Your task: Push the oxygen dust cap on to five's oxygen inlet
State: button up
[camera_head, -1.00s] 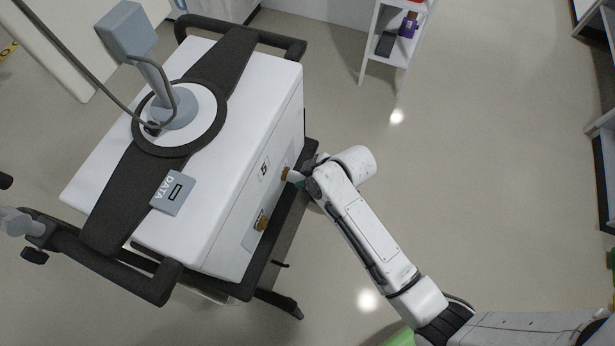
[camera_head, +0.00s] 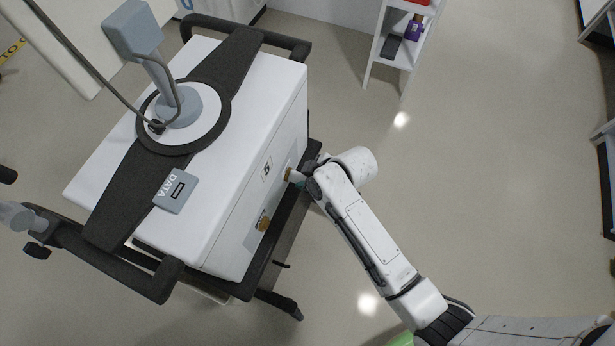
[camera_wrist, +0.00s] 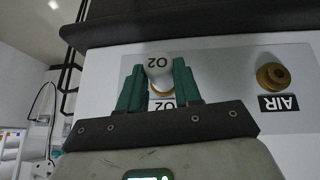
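Ventilator five (camera_head: 255,130) is a white box on a dark wheeled cart, with a "5" label on its side. In the wrist view my gripper (camera_wrist: 159,78) has its green fingers on both sides of a white cap marked O2 (camera_wrist: 158,64), and they appear to hold it. The cap is in front of the oxygen inlet (camera_wrist: 160,92), whose brass edge shows just below it, above an O2 label. I cannot tell whether the cap is seated. In the head view the gripper (camera_head: 298,178) is at the ventilator's side, by the brass inlet.
The brass air inlet (camera_wrist: 273,76) is uncapped, to the right in the wrist view, above an AIR label. The cart's dark rail (camera_head: 285,235) runs below the panel. A white shelf (camera_head: 400,45) stands at the back. The floor right of my arm is clear.

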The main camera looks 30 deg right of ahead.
jog(key=o, duration=0.5)
jog(key=v, duration=1)
jog(key=shift+s+r+p, duration=0.15)
jog(key=shift+r+p, duration=0.25)
jog(key=s+d+m+g+h, duration=0.1)
jog(key=s+d+m, duration=0.1)
jog(key=s, duration=0.4)
jog(key=s+d+m+g+h, duration=0.1)
jog(key=s+m+g, duration=0.1)
jog(key=s, duration=0.4)
jog(key=s+d+m+g+h, duration=0.1)
jog(key=s+d+m, duration=0.1)
jog(key=s, duration=0.4)
jog(key=shift+d+f+m+g, duration=0.2)
jog(key=shift+d+m+g, duration=0.2)
jog(key=shift+m, duration=0.5)
